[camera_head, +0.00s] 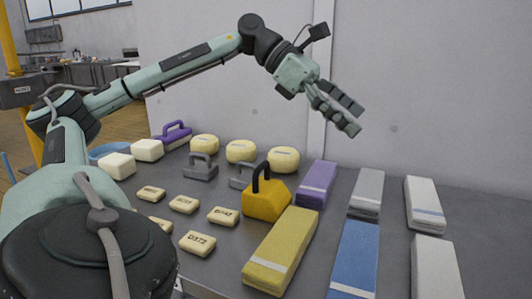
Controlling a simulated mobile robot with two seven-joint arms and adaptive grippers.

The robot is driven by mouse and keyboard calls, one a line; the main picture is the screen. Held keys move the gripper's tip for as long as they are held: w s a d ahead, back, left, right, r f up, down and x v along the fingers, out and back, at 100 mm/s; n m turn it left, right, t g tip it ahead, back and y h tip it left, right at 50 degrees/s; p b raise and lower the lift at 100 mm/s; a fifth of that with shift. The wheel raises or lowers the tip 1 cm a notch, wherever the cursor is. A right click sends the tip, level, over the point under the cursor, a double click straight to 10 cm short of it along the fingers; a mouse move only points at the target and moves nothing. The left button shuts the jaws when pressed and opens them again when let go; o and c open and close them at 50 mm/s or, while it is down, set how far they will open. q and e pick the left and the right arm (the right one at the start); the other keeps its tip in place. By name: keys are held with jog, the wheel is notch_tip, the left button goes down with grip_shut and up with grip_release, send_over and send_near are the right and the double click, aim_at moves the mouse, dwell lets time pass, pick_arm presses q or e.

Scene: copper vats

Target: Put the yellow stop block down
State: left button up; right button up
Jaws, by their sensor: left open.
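The yellow stop block (266,199), a wedge-like body with a black loop handle on top, sits upright on the grey table (335,205). It stands just behind a long yellow bar with a pale stripe (281,249). My left gripper (350,117) is open and empty, raised in front of the pale wall. It is well above the table, up and to the right of the yellow block, and apart from it. My right gripper is not in view.
Grey handled blocks (201,167) and a purple one (174,134) stand to the left. Round yellow cheeses (241,151), white blocks (147,150) and small labelled pieces (197,243) lie around. Purple (317,183), grey (367,190), blue (355,258) and white bars (424,202) fill the right.

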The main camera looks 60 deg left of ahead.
pick_arm(q)
jog(key=s+a+f+m+g+y, duration=0.1)
jog(key=s+a+f+g+y, duration=0.2)
jog(key=s+a+f+y, duration=0.4)
jog(key=g, duration=0.3)
send_over(267, 186)
jog(key=shift+y, duration=0.3)
notch_tip(267, 186, down, 4)
jog(key=shift+s+a, duration=0.1)
jog(key=f, duration=0.7)
jog(key=shift+d, duration=0.2)
jog(key=shift+f, duration=0.25)
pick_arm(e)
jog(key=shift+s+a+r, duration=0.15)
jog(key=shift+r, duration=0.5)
pick_arm(q)
jog(key=c, duration=1.9)
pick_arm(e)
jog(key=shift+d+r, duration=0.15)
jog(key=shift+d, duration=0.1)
pick_arm(q)
jog(key=shift+r, duration=0.1)
